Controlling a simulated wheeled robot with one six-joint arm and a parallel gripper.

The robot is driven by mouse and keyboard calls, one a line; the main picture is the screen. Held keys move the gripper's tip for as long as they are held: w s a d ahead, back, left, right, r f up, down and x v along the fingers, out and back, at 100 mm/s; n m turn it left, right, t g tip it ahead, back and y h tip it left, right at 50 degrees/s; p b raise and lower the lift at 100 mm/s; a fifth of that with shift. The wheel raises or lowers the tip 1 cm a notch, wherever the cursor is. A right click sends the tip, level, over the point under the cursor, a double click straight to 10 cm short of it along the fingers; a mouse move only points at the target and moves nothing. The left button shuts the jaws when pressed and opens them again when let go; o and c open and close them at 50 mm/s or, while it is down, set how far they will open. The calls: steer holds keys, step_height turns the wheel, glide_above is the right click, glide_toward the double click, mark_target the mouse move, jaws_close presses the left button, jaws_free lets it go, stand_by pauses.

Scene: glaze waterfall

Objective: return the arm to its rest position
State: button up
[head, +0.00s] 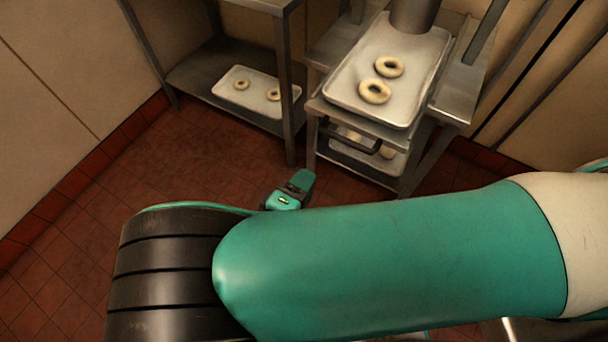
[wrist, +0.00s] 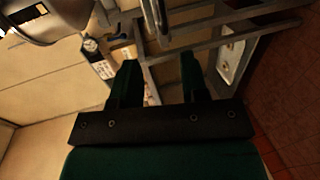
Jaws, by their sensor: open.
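My teal arm stretches across the lower part of the head view, with a dark ribbed section at its left. My gripper (wrist: 158,75) shows in the wrist view with its two dark green fingers wide apart. In the head view a small teal and black part of my arm's end shows above the arm; the fingers are not clear there.
A tray (head: 341,92) with two ring doughnuts (head: 376,91) sits on a metal stand at the upper right. Another tray (head: 228,93) with two rings lies on the left table's lower shelf (head: 190,76). Red floor tiles (head: 75,235) are clear at left.

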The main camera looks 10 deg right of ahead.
steer(key=w+d+r+m+g+y, duration=0.2)
steer(key=d+r+g+y, duration=0.1)
steer(key=r+g, duration=0.35)
steer(key=w+d+r+m+g+y, duration=0.25)
steer(key=r+g, duration=0.25)
steer(key=r, duration=0.3)
steer(key=s+d+r+n+y, duration=0.1)
steer(key=s+d+r+y, duration=0.1)
steer(key=s+r+y, duration=0.2)
steer(key=s+d+r+y, duration=0.2)
steer(key=s+r+y, duration=0.2)
steer(key=r, duration=0.7)
steer(key=shift+s+r+n+y, duration=0.2)
steer(key=shift+s+n+y, duration=0.15)
steer(key=shift+s, duration=0.9)
steer(key=shift+d+g, duration=0.1)
steer(key=shift+g, duration=0.15)
